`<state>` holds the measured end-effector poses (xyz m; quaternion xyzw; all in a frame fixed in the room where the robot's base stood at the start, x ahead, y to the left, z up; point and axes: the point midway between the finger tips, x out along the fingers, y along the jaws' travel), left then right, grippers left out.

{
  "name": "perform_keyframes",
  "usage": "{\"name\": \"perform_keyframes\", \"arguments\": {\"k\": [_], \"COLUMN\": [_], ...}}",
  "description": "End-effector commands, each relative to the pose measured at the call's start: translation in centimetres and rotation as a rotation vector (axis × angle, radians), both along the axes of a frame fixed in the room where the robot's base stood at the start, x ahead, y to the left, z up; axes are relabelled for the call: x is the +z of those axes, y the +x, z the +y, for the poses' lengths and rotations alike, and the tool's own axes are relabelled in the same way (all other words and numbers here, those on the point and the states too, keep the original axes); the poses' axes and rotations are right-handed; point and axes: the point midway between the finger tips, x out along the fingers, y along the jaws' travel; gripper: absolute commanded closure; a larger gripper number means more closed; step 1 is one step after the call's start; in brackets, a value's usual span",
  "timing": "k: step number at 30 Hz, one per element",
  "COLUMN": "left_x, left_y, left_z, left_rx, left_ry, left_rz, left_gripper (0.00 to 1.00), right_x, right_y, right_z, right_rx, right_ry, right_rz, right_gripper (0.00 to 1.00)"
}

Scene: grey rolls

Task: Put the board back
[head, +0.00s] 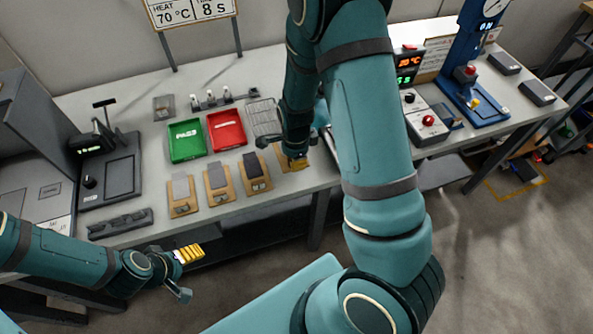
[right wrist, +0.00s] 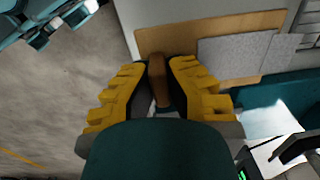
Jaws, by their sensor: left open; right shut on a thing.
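A light wooden board (head: 283,160) with a grey sheet on it lies at the table's front edge, partly hidden by my right arm. It also shows in the right wrist view (right wrist: 262,22). My right gripper (head: 299,163), with yellow fingers, is at this board. In the right wrist view the right gripper (right wrist: 158,88) is shut on a brown piece at the board's edge, which looks like its handle. Whether the board is lifted is hard to tell. My left gripper (head: 190,254) is open and empty, low in front of the table's left part.
Three similar boards with grey pieces (head: 183,207) (head: 220,197) (head: 257,185) lie in a row to the left. Behind them are a green tray (head: 187,156) and a red tray (head: 226,144). A control box (head: 427,137) and blue press (head: 484,115) stand right.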

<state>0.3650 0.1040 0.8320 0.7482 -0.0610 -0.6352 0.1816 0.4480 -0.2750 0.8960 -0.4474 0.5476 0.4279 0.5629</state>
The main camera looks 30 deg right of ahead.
Motion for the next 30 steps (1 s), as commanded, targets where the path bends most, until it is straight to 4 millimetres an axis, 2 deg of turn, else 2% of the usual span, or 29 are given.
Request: {"name": "perform_keyframes", "arguments": {"k": [1,3,10,16,29,30], "left_x": [-0.4,-0.6,-0.8,-1.2,-1.6,-1.5], "left_y": [0.0,0.0,-0.1,-0.2,-0.3,-0.3], "left_z": [0.0,0.0,-0.1,-0.1,-0.1,-0.1], "left_rx": [0.000,0.000,-0.002,-0.005,-0.007,-0.007], "left_ry": [0.000,0.001,0.000,0.000,-0.002,-0.002], "left_rz": [0.000,0.000,0.002,0.006,0.008,0.008], "left_gripper": [0.25,0.25,0.25,0.25,0.25,0.25], "right_x": [-1.2,-2.1,-3.7,-6.4,-7.0,-6.9], "right_y": [-0.1,-0.1,0.0,0.0,0.0,0.0], "right_z": [-0.1,0.0,0.0,-0.1,0.0,0.0], "right_rx": [-0.001,0.000,-0.001,0.000,0.001,0.001], "right_ry": [0.000,0.000,0.000,0.000,0.000,0.000], "right_rz": [0.003,0.002,0.000,0.002,-0.001,-0.001], "right_gripper": [1.00,1.00,1.00,1.00,1.00,0.74]}}
